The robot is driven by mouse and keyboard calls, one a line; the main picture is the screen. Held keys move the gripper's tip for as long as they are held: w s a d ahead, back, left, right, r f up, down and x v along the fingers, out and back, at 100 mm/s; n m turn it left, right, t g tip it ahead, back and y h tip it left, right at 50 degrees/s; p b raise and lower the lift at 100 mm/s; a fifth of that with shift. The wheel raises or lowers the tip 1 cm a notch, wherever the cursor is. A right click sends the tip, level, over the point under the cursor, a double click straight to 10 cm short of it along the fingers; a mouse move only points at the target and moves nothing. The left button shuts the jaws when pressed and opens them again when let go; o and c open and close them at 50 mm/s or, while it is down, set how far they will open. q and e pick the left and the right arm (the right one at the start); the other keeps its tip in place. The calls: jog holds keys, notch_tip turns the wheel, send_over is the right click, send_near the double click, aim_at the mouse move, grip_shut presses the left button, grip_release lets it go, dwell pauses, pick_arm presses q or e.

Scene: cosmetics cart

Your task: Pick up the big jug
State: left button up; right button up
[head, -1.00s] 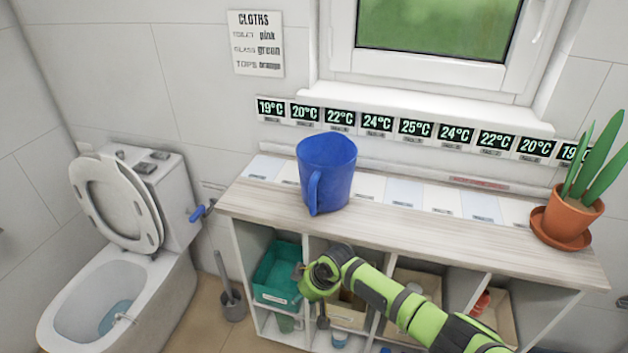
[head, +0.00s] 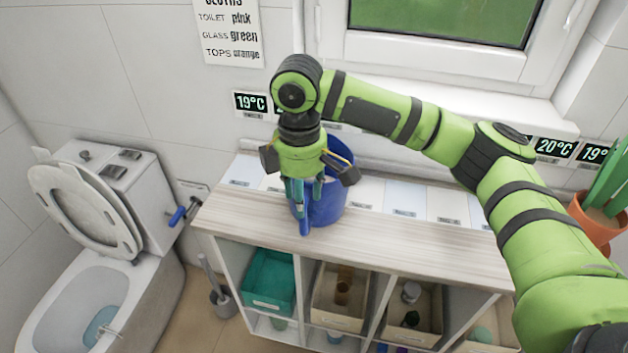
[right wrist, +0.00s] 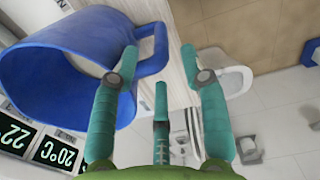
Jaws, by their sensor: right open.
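The big blue jug (head: 333,202) stands upright on the wooden top of the shelf unit, with its handle toward the front. My right gripper (head: 306,192) points down at the jug's handle side and hides part of the jug. In the right wrist view the jug (right wrist: 50,65) fills the upper left, and its handle reaches in between the teal fingers of my open right gripper (right wrist: 159,55). The fingers are spread on both sides of the handle; I cannot tell whether they touch it. My left gripper is not in view.
The shelf unit (head: 420,238) holds bins below, including a teal bin (head: 269,281). A potted plant (head: 597,222) stands at the right end. A toilet (head: 95,245) is on the left. Temperature cards line the wall behind. The top right of the jug is clear of tall objects.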

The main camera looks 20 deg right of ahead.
aim_at(304, 219)
jog(key=f, duration=0.1)
jog(key=f+p, duration=0.1)
jog(key=shift+s+f, duration=0.3)
jog(key=shift+s, duration=0.05)
notch_tip(304, 219, down, 3)
jog(key=shift+w+r+p, duration=0.1)
jog(key=shift+r+p, duration=0.1)
jog(key=shift+p, duration=0.15)
jog(key=shift+w+f, duration=0.1)
jog(key=shift+f, duration=0.7)
grip_shut()
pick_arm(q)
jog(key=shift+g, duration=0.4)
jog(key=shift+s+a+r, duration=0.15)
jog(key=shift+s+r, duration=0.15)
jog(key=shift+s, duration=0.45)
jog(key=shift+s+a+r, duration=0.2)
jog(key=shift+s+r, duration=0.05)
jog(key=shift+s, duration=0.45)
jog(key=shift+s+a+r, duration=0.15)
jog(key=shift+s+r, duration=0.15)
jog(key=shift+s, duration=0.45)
pick_arm(e)
jog(key=shift+w+r, duration=0.1)
jog(key=shift+r, duration=0.05)
